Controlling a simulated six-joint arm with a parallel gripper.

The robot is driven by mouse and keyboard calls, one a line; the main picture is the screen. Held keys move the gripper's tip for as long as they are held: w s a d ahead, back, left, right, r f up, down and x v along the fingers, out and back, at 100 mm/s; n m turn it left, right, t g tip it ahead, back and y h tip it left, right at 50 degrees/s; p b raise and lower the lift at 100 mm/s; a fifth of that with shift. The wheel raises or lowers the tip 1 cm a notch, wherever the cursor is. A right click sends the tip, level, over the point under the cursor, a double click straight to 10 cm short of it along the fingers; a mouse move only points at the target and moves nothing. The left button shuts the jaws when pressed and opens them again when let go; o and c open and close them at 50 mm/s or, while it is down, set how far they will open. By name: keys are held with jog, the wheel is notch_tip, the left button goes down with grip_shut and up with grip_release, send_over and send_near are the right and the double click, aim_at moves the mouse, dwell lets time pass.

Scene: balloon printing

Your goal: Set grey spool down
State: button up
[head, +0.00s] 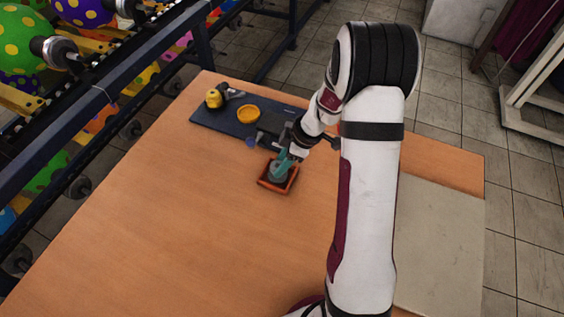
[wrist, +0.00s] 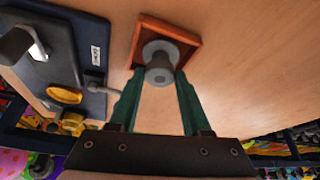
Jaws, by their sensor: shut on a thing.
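The grey spool (wrist: 160,66) is between the green fingertips of my gripper (wrist: 158,84), which is shut on it. In the wrist view the spool shows against a red-brown square tray (wrist: 184,38). In the head view the spool (head: 278,172) appears within the rim of the tray (head: 265,186), under my gripper (head: 283,162). I cannot tell whether the spool touches the tray floor. My fingers partly hide the spool in the head view.
A dark blue board (head: 205,119) lies behind the tray on the wooden table (head: 190,220). It carries a yellow dish (head: 248,114) and a yellow-and-grey item (head: 214,98). A beige mat (head: 440,245) lies at right. The table's left and front are clear.

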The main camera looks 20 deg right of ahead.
jog(key=shift+f, duration=0.25)
jog(key=shift+f, duration=0.1)
jog(key=o, duration=1.1)
jog(key=v, duration=1.2)
jog(key=s+a+r+m+g+h, duration=0.1)
jog(key=s+a+r+m, duration=0.4)
jog(key=s, duration=0.3)
jog(key=s+a+r+m+g, duration=0.1)
jog(key=s+a+r+m, duration=0.2)
jog(key=s+a+m, duration=0.4)
jog(key=s+m, duration=0.2)
jog(key=s, duration=0.1)
jog(key=s+a+m, duration=0.1)
jog(key=s, duration=0.2)
jog(key=s+a+f+m+h, duration=0.1)
jog(key=s+m, duration=0.1)
jog(key=s, duration=0.1)
jog(key=shift+s+a+f+m, duration=0.1)
jog(key=shift+s+a+m, duration=0.1)
jog(key=shift+m, duration=0.1)
